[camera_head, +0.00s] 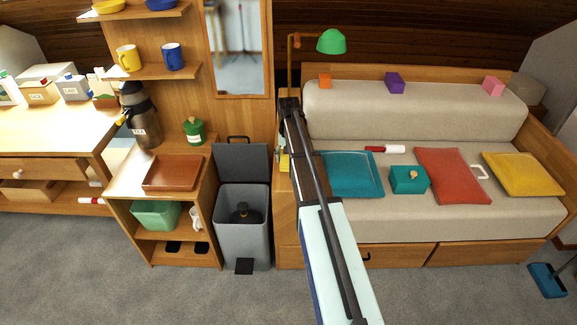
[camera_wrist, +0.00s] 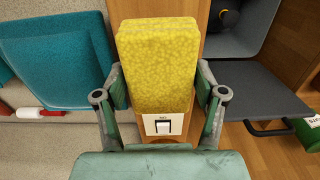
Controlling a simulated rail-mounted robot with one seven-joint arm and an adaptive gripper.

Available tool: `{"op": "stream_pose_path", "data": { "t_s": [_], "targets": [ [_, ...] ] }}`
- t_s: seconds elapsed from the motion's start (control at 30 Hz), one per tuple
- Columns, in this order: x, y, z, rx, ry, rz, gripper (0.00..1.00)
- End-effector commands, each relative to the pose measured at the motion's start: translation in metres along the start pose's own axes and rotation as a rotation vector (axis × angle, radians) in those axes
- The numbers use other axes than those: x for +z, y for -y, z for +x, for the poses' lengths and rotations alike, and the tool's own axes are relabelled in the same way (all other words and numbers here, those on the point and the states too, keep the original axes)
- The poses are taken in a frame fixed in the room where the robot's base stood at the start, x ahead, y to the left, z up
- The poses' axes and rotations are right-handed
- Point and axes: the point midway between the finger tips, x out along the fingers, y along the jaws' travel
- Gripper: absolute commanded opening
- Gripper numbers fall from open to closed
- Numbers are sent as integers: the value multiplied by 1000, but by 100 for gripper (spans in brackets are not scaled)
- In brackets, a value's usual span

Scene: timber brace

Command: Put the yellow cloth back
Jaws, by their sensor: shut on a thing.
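The yellow cloth (camera_wrist: 158,65) looks like a thick, folded, mottled yellow block in the wrist view. My gripper (camera_wrist: 161,82) is shut on it, with one finger at each side. In the head view a small part of the yellow cloth (camera_head: 284,163) shows beside my arm, at the wooden panel between the grey bin and the sofa. My arm hides most of my gripper there. I cannot tell whether the cloth touches the panel.
The sofa at right holds a teal cushion (camera_head: 350,174) and a teal box (camera_head: 409,180). A green lamp (camera_head: 331,41) stands above.

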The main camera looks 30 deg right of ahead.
Motion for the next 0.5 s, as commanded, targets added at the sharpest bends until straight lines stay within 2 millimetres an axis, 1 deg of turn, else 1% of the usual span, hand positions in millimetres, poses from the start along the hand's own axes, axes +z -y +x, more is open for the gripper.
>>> {"op": "stream_pose_path", "data": {
  "t_s": [0.17, 0.27, 0.4, 0.5],
  "targets": [
    [0, 0, 8, 0, 0, 0, 29],
    [0, 0, 19, 0, 1, 0, 29],
    [0, 0, 38, 0, 1, 0, 29],
    [0, 0, 46, 0, 1, 0, 29]
  ]
}}
